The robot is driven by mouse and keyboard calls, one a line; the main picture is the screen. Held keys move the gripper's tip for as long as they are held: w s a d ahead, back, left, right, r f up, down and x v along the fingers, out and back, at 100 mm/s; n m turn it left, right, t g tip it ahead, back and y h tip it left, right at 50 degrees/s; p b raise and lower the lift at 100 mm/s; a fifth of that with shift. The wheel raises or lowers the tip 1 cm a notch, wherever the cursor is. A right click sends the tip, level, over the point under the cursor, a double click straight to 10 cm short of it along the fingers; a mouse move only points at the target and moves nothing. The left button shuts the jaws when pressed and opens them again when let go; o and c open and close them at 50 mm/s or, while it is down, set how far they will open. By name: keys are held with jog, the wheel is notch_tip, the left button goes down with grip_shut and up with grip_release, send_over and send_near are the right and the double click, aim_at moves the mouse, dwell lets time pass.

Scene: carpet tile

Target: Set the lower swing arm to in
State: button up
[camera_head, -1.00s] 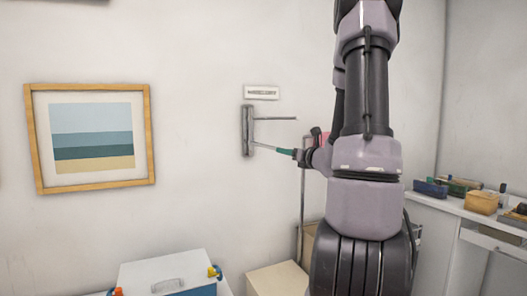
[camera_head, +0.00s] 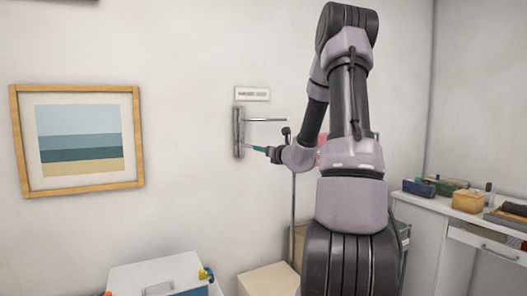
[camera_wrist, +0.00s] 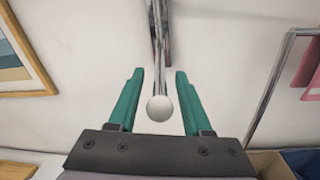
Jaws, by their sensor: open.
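A grey wall bracket (camera_head: 238,133) is fixed to the white wall below a small label. Its upper swing arm (camera_head: 266,120) is a thin metal rod pointing right. The lower swing arm is mostly hidden behind my gripper (camera_head: 261,149) in the head view. In the wrist view my gripper (camera_wrist: 160,75) is open, with one green finger on each side of a white ball (camera_wrist: 160,108) at the end of a metal rod (camera_wrist: 156,45). The ball is between the fingers, with gaps on both sides. Which rod carries the ball is hard to tell.
A framed striped picture (camera_head: 79,141) hangs left of the bracket. A metal rack (camera_wrist: 283,80) with pink cloth (camera_wrist: 308,68) stands to the right. A white-lidded box (camera_head: 158,276) and a beige box (camera_head: 268,280) are below. A cluttered counter (camera_head: 425,203) is at right.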

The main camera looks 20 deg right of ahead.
grip_shut()
dwell(1.4)
